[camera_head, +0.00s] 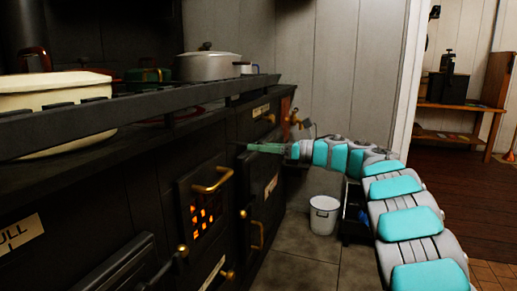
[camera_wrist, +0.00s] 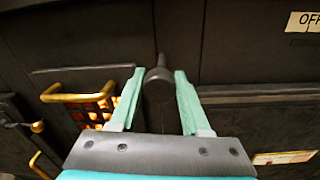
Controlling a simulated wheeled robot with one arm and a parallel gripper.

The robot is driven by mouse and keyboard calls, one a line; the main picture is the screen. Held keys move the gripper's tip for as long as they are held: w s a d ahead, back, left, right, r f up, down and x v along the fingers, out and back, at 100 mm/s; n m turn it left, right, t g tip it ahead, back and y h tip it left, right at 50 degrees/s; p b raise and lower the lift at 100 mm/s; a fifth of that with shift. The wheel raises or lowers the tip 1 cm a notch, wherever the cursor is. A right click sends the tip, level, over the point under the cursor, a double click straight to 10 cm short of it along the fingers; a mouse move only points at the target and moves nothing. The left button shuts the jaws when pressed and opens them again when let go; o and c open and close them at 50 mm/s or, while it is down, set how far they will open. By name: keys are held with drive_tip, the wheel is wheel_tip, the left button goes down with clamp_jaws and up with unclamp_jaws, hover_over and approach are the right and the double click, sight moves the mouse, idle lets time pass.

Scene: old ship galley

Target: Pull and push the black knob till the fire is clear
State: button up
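The black knob (camera_wrist: 158,84) sticks out of the dark stove front on a short stem in the wrist view. My gripper (camera_wrist: 159,78) is open, with one pale green finger on each side of the knob. A narrow gap shows on both sides, so the fingers do not look closed on it. In the head view my gripper (camera_head: 250,147) reaches the stove front from the right, and the knob is hard to make out there. The fire glows orange through the grate (camera_head: 202,215) of a brass-handled door, also visible in the wrist view (camera_wrist: 98,113).
A brass door handle (camera_wrist: 75,97) lies left of my fingers. A dark rail (camera_head: 130,105) runs along the stove top, with a cream pot (camera_head: 45,90) and a grey pot (camera_head: 208,66) behind it. A white bucket (camera_head: 324,214) stands on the floor beneath my arm.

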drive_tip(key=o, duration=0.4)
drive_tip(key=shift+v, duration=3.85)
drive_tip(key=shift+c, duration=0.2)
